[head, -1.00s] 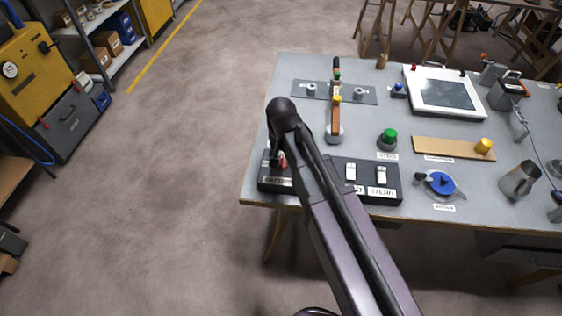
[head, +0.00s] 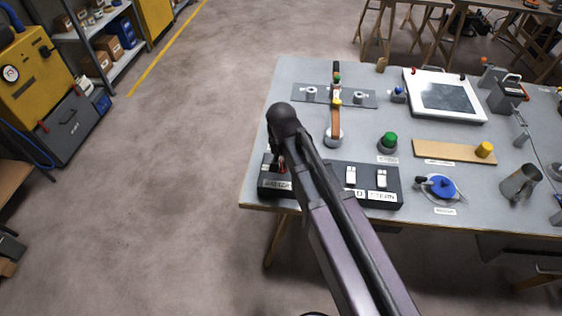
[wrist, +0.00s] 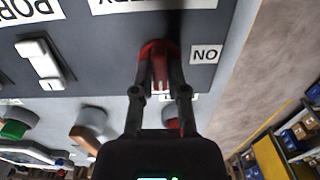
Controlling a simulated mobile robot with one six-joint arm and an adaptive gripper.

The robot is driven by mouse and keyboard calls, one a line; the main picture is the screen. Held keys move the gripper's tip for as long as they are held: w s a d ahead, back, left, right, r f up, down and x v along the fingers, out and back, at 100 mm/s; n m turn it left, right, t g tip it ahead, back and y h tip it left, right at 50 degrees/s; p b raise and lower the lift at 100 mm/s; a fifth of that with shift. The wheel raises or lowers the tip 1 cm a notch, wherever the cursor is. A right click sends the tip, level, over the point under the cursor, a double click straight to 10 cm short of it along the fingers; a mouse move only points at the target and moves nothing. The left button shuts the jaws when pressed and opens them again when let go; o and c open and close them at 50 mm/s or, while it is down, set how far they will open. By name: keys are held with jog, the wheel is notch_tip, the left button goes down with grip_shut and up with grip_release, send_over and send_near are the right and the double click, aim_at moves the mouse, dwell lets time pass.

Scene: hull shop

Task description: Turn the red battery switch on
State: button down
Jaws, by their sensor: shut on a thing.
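The red battery switch (wrist: 158,62) is in the upper middle of the wrist view, a red knob with a raised grip on the dark panel (wrist: 105,45). My gripper (wrist: 160,85) has its two fingers closed on either side of the red grip. An upside-down "ON" label (wrist: 206,54) is just right of the knob. In the head view, only a bit of the red switch (head: 282,167) shows at the left end of the black panel (head: 268,191); my arm and gripper hide the rest. I cannot tell exactly which way its grip points.
White rocker switches (head: 350,176) sit to the right on the same panel. Behind it stand a lever with an orange-brown handle (head: 336,122) and a green knob (head: 388,139). A blue valve (head: 442,186) is farther right. Open floor lies left of the table.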

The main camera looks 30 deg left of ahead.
jog(key=shift+n, duration=0.3)
jog(key=n, duration=0.8)
jog(key=shift+n, duration=0.4)
jog(key=n, duration=0.4)
jog(key=shift+n, duration=2.3)
jog(key=c, duration=0.7)
grip_release()
jog(key=shift+o, duration=0.2)
